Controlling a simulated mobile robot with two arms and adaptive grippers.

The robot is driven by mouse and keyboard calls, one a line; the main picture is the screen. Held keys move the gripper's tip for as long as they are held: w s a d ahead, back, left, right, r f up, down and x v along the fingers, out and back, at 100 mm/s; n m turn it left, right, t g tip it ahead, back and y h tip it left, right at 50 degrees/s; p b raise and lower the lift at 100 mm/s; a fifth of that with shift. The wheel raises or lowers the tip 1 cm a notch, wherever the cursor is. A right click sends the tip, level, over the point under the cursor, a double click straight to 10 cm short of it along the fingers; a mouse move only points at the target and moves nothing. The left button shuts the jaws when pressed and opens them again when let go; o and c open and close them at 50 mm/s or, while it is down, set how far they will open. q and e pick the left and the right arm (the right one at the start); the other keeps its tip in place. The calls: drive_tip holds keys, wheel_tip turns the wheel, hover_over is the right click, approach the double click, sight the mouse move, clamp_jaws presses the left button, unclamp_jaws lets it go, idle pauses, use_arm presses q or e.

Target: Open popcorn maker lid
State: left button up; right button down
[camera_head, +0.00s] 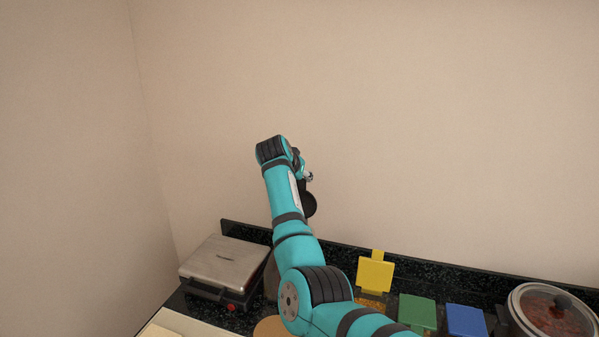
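I cannot pick out a popcorn maker for certain. A teal arm, apparently my right one, comes in from the bottom and reaches up in the middle of the view. Its gripper (309,177) is mostly hidden behind the wrist, so its fingers cannot be read. A dark round piece (310,204) shows just below the gripper, behind the forearm; I cannot tell whether it is a lid or whether it is held. A greyish object (270,279) on the counter is mostly hidden by the arm. My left gripper is not in view.
A silver-topped press (226,259) stands at the counter's left. Yellow (375,275), green (417,312) and blue (466,321) flaps are right of the arm; the yellow stands raised. A glass-lidded pot (551,312) is far right. A brown disc (271,328) lies low. Walls close off the back and left.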

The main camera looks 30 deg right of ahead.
drive_tip(key=shift+w+d+r, duration=0.1)
drive_tip(key=shift+d+r, duration=0.05)
drive_tip(key=shift+r, duration=0.2)
drive_tip(key=c, duration=1.1)
unclamp_jaws()
drive_tip(key=shift+o, duration=0.7)
drive_tip(key=v, duration=1.2)
drive_tip(key=shift+f, duration=0.15)
